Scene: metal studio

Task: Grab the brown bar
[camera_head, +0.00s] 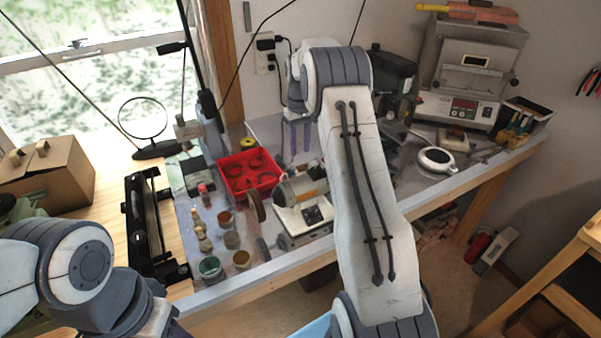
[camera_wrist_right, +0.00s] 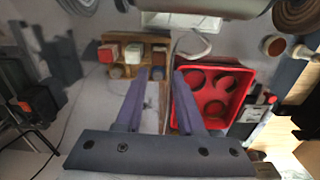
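In the right wrist view, a small wooden rack (camera_wrist_right: 122,38) holds short blocks. In the head view my right gripper (camera_head: 297,138) hangs over the back of the bench, behind the red tray; the rack is not clearly seen there. My left gripper is out of view.
The red tray (camera_head: 262,189) with round recesses is close beside the right gripper; it also shows in the wrist view (camera_wrist_right: 238,78). A bench grinder (camera_head: 303,215) and several small jars stand nearer the front.

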